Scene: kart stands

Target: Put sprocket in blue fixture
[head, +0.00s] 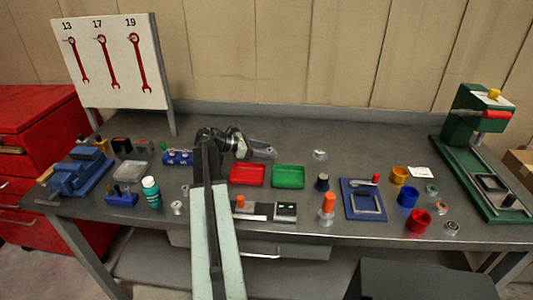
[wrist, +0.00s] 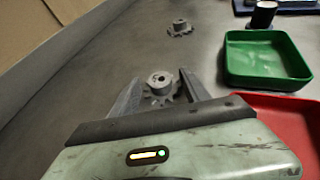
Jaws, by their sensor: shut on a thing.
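A grey toothed sprocket with a raised round hub (wrist: 160,86) sits between the fingers of my gripper (wrist: 160,78) in the wrist view; the gripper is shut on it. The blue fixture (head: 350,206), a square frame with a red-handled clamp, lies right of the trays, apart from my gripper.
A red tray (head: 247,184) and a green tray (head: 288,186) lie in front of my gripper. A black knob (head: 321,182) and an orange-topped post (head: 327,208) stand left of the fixture. Coloured cups, including a blue one (head: 407,196), stand right of it. The bench behind the trays is mostly clear.

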